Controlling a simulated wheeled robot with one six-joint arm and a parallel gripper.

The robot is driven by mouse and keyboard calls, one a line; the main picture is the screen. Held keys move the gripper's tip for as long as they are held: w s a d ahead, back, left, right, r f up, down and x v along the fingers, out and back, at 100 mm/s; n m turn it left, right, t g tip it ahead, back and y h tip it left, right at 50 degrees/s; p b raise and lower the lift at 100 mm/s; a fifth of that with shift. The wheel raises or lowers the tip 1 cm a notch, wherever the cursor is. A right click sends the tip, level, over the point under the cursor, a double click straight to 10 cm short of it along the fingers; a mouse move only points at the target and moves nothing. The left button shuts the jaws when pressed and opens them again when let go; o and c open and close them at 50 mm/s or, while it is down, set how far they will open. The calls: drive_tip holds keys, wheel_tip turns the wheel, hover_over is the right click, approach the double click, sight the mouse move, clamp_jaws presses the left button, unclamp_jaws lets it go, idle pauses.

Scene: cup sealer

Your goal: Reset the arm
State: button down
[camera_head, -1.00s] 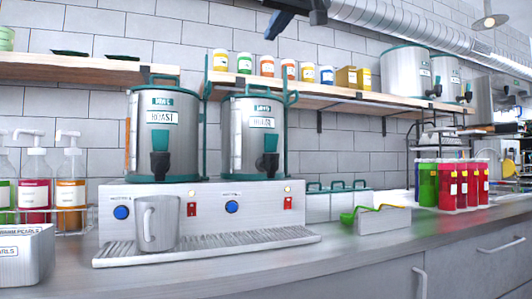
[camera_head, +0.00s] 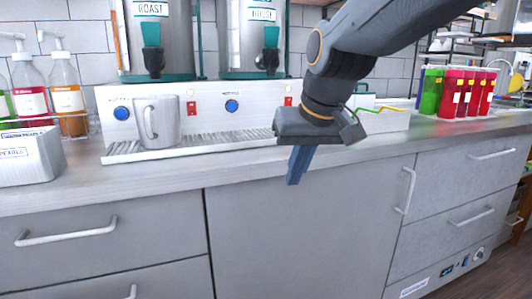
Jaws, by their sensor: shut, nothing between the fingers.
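My gripper (camera_head: 299,165) hangs in front of the counter, to the right of the middle of the picture, with its fingers pointing down. The fingers look shut, with nothing held. My arm reaches in from the upper right. A grey mug (camera_head: 160,121) stands upright on the drip tray (camera_head: 205,143) of the white machine, apart from the gripper and to its left. The gripper body hides the right end of the drip tray.
Two steel dispensers (camera_head: 153,35) stand on the machine. Pump bottles (camera_head: 68,100) and a white container (camera_head: 25,155) are at the left. Coloured cups (camera_head: 470,90) stand in a group at the right. A box with green and yellow handles (camera_head: 385,118) sits behind my gripper. The counter front is clear.

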drive_tip(key=s+d+f+g+h, duration=0.1)
drive_tip(key=s+d+f+g, duration=0.1)
drive_tip(key=s+f, duration=0.6)
drive_tip(key=s+d+f+g, duration=0.3)
drive_tip(key=s+f, duration=0.4)
drive_tip(key=s, duration=0.1)
drive_tip(key=a+f+n+b, duration=0.1)
drive_tip(key=a+f+b, duration=0.35)
drive_tip(key=f, duration=0.25)
drive_tip(key=a+f+n+b, duration=0.2)
drive_tip(key=a+f+b, duration=0.2)
drive_tip(key=f+b, duration=0.25)
drive_tip(key=d+r+m+p, duration=0.3)
drive_tip(key=d+r+p, duration=0.5)
drive_tip(key=p, duration=0.5)
drive_tip(key=d+r+m+h+p, duration=0.1)
drive_tip(key=d+r+m+p, duration=0.1)
drive_tip(key=d+r+p, duration=0.7)
drive_tip(key=shift+s+r+m+p, duration=0.45)
drive_tip(key=shift+r+p, duration=1.35)
drive_tip(key=shift+p, duration=0.3)
